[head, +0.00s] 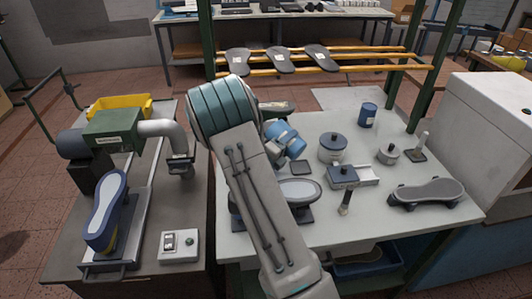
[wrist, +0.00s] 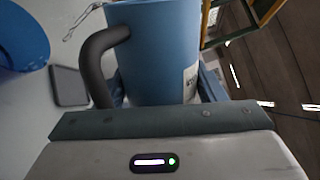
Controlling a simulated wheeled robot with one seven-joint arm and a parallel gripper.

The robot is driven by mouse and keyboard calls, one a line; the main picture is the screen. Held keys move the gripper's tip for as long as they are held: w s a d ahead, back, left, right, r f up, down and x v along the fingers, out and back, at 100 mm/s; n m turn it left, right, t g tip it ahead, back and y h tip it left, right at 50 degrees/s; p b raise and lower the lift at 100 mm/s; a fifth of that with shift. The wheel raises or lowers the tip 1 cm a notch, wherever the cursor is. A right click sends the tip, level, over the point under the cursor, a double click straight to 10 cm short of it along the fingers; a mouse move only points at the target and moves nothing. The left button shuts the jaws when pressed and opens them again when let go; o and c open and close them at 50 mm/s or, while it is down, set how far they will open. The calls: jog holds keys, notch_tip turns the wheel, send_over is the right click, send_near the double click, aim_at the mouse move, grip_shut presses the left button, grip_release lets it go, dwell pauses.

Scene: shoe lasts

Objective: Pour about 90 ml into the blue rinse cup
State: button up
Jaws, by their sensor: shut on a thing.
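My gripper (wrist: 155,112) is shut on a light blue jug (wrist: 155,50) with a dark curved handle and a white label. The jug also shows in the head view (head: 288,140), tilted beside my arm, above the pale table. The liquid inside the jug is not visible.
On the pale table (head: 400,235) stand a lidded pot (head: 333,148), a smaller lidded pot (head: 388,154), a dark square pad (head: 301,167), a grey sole-shaped thing (head: 428,193) and an oval-topped thing (head: 302,190) partly behind my arm. A green post (head: 425,85) rises behind.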

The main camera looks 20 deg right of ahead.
jog(key=shift+w+r+n+p, duration=0.1)
jog(key=shift+r+n+p, duration=0.1)
jog(key=shift+n+p, duration=0.15)
jog(key=shift+s+d+r+p, duration=0.15)
jog(key=shift+s+p, duration=0.2)
jog(key=shift+p, duration=0.1)
jog(key=shift+w+r+n+p, duration=0.1)
jog(key=shift+r+n+p, duration=0.05)
jog(key=shift+n+p, duration=0.35)
dwell(0.4)
jog(key=shift+n+p, duration=0.45)
jog(key=shift+p, duration=0.25)
dwell(0.5)
jog(key=f+m+b, duration=0.1)
jog(key=b, duration=0.1)
jog(key=s+f+m+b, duration=0.1)
jog(key=b, duration=0.2)
jog(key=shift+s+d, duration=0.15)
jog(key=shift+d, duration=0.05)
jog(key=shift+s+m+b, duration=0.1)
jog(key=shift+m+b, duration=0.2)
jog(key=shift+b, duration=0.05)
jog(key=shift+r, duration=0.3)
jog(key=shift+m+b, duration=0.35)
jog(key=shift+m, duration=0.45)
jog(key=shift+r+m, duration=0.2)
jog(key=shift+m, duration=0.4)
